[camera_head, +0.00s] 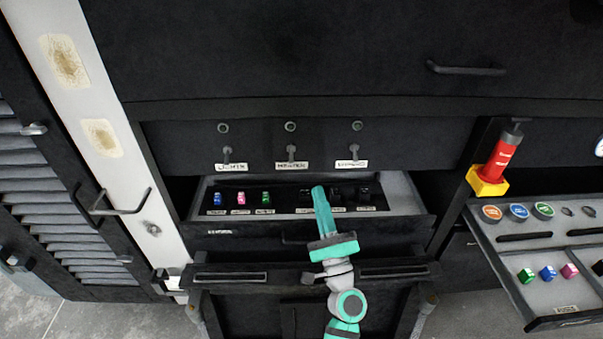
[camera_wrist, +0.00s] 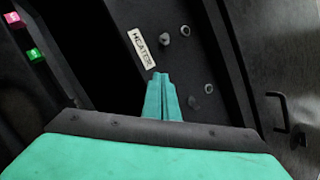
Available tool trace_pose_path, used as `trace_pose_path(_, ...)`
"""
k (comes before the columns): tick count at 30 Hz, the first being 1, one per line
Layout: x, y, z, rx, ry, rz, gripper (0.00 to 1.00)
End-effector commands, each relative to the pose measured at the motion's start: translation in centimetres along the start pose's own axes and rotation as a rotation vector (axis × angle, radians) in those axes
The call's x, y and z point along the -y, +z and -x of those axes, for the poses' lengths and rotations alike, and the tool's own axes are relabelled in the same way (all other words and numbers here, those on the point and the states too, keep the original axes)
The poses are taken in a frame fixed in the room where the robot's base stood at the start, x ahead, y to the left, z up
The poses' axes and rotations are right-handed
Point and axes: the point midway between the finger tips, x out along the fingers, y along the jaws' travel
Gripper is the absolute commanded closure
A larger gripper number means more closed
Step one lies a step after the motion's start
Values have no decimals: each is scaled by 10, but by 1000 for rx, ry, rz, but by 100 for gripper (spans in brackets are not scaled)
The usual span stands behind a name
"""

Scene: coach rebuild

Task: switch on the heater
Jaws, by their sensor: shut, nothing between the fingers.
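The heater switch (camera_head: 291,151) is a small grey toggle in the middle of a row of three on the dark panel. Its white label (camera_head: 291,164) is below it, and a round grey indicator (camera_head: 290,126) is above. In the wrist view, the label HEATER (camera_wrist: 144,49) is readable beside the switch (camera_wrist: 163,40). My teal gripper (camera_head: 318,189) is shut and empty, below and right of the switch in the head view. In the wrist view its fingertips (camera_wrist: 160,76) are near the label's lower end. I cannot tell the gap to the panel or the toggle's position.
The lights switch (camera_head: 227,152) is left of the heater switch, and another switch (camera_head: 356,151) is right. Below them an open drawer (camera_head: 402,190) holds small coloured blocks and dark pieces. At right, another open drawer (camera_head: 545,318) and a red cylinder (camera_head: 504,150) in a yellow holder stand out.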

Motion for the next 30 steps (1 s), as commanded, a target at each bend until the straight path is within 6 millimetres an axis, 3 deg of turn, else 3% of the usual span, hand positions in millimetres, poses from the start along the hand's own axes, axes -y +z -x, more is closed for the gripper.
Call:
trace_pose_path(10, 6, -6, -63, -8, -6, 8, 100)
trace_pose_path(19, 1, 32, -69, -3, -1, 2, 100)
trace_pose_path(30, 0, 38, -70, -1, 0, 0, 100)
